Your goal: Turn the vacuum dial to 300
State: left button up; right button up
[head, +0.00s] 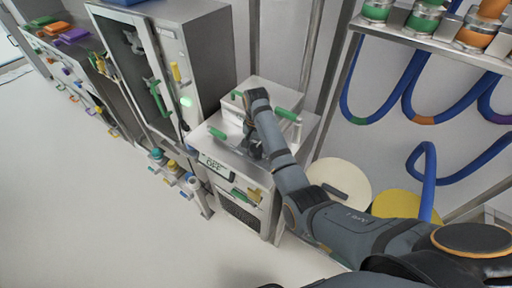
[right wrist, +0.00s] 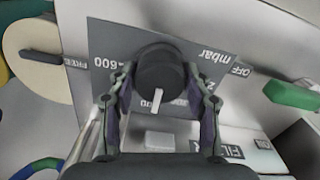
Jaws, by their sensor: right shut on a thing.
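Other numbers on the plate are partly hidden behind my fingers. My right gripper (right wrist: 160,78) is shut on the dial, one finger on each side. In the head view my right gripper (head: 253,150) is at the top of the white machine (head: 227,151) and hides the dial. My left gripper is not in view.
The machine has a front display (head: 215,167) and green handles (head: 286,115). A grey cabinet (head: 208,50) stands to its left. Blue hoses (head: 380,115) hang under a rack at the right. A cream disc (head: 340,178) stands behind my right arm. The floor at left is clear.

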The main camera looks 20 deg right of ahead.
aim_at(256, 148)
jog(key=n+p, duration=0.1)
jog(key=p, duration=0.1)
jog(key=n+p, duration=0.1)
jog(key=p, duration=0.1)
jog(key=n+p, duration=0.2)
jog(key=shift+r, duration=0.25)
jog(key=shift+f+n+p, duration=0.2)
jog(key=shift+n+p, duration=0.9)
jog(key=shift+n, duration=0.5)
jog(key=o, duration=1.1)
jog(key=shift+o, duration=0.2)
notch_tip(256, 148, up, 12)
